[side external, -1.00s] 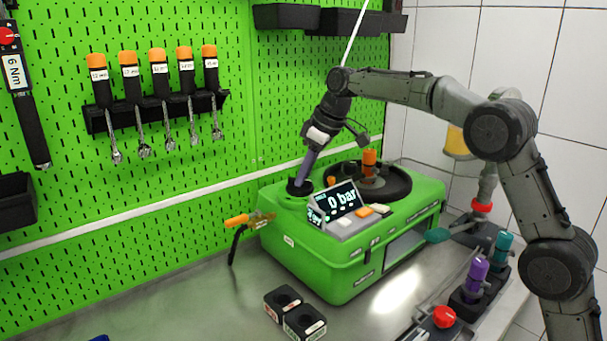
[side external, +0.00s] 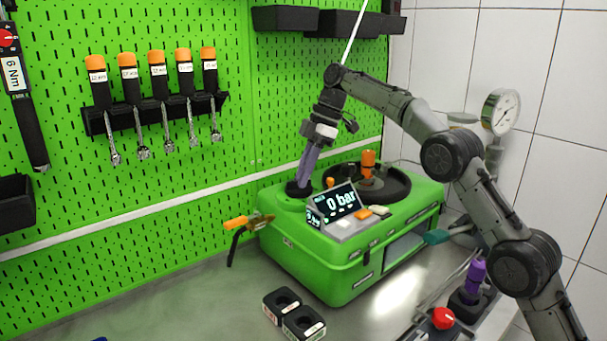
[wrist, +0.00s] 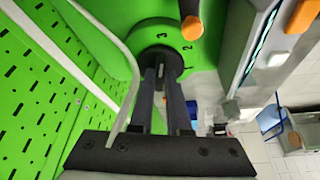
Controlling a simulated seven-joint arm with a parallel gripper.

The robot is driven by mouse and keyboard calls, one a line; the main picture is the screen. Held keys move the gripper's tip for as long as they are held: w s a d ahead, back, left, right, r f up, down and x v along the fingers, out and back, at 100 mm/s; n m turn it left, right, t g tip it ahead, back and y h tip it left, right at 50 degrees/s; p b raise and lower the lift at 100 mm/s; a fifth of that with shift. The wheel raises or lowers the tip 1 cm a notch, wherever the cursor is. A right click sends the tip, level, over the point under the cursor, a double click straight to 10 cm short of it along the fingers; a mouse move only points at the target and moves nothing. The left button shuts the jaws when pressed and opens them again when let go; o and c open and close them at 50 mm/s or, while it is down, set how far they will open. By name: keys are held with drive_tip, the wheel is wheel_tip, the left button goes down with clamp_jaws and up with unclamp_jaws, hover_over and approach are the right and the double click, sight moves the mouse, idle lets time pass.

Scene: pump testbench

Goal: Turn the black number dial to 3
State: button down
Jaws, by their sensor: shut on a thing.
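The black number dial (side external: 293,190) sits on the top left of the green pump unit (side external: 310,262). It also shows in the wrist view (wrist: 150,28), with the numbers 1, 2 and 3 marked around it. My gripper (side external: 301,181) reaches down onto the dial from above, slightly tilted. In the wrist view my gripper (wrist: 163,68) has its two fingers close together on the raised middle of the dial. The fingers partly cover the dial, and I cannot tell which number it points to.
The display reading 0 bar (side external: 341,200) stands right beside the dial. An orange knob (side external: 368,160) and a black round plate (side external: 393,184) are behind it. The green pegboard (side external: 200,190) is close on the left. Two black blocks (side external: 294,312) lie in front.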

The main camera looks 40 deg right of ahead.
drive_tip(key=shift+n, duration=0.4)
drive_tip(key=c, duration=0.9)
unclamp_jaws()
drive_tip(key=shift+m, duration=0.3)
